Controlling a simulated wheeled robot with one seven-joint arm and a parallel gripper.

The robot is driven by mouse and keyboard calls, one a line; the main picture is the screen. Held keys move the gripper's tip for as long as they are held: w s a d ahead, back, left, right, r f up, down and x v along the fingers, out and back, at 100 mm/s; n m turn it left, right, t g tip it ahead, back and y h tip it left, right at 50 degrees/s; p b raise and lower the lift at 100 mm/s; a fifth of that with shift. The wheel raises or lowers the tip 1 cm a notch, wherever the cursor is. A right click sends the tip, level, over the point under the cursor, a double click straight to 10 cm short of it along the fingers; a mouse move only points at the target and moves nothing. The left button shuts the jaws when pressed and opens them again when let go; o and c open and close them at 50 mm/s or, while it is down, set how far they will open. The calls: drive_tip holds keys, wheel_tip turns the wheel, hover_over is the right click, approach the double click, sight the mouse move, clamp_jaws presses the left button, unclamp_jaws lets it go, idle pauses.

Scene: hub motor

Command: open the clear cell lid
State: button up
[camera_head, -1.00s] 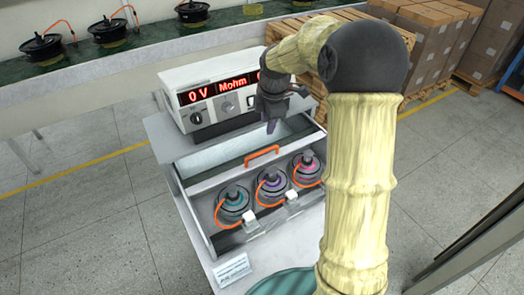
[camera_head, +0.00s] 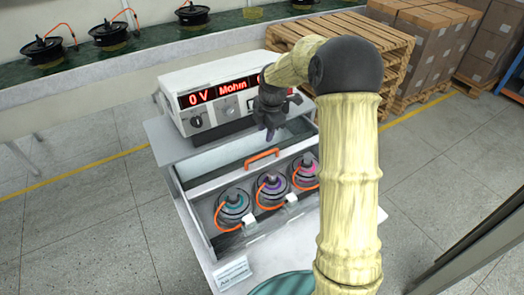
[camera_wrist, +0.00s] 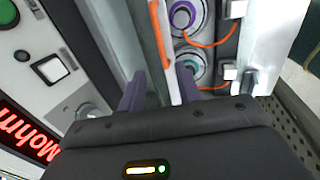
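The test cell (camera_head: 205,240) is a grey box holding three round motors (camera_head: 235,203) with teal, purple and pink rings. Its clear lid is hard to make out; an orange bar handle (camera_head: 262,154) lies along the bar behind the motors, and the lid looks down over them. My gripper (camera_head: 269,132) is above and behind the handle, pointing down. In the wrist view, the two purple fingers (camera_wrist: 160,88) are apart with nothing held.
A meter (camera_head: 215,95) reading "0 V" and "Mohm" stands right behind the cell, close to my gripper. A small sign (camera_head: 231,273) stands in front. My forearm covers the cell's right side. Pallets (camera_head: 395,50) and boxes stand behind right.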

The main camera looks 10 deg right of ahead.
sight(262, 155)
drive_tip(key=f, duration=0.4)
drive_tip(key=w+f+p, duration=0.1)
drive_tip(key=f, duration=0.3)
drive_tip(key=w+f, duration=0.1)
drive_tip(key=f, duration=0.3)
drive_tip(key=shift+w+a+p, duration=0.1)
drive_tip(key=shift+a+p, duration=0.25)
drive_tip(key=shift+p, duration=0.05)
clamp_jaws()
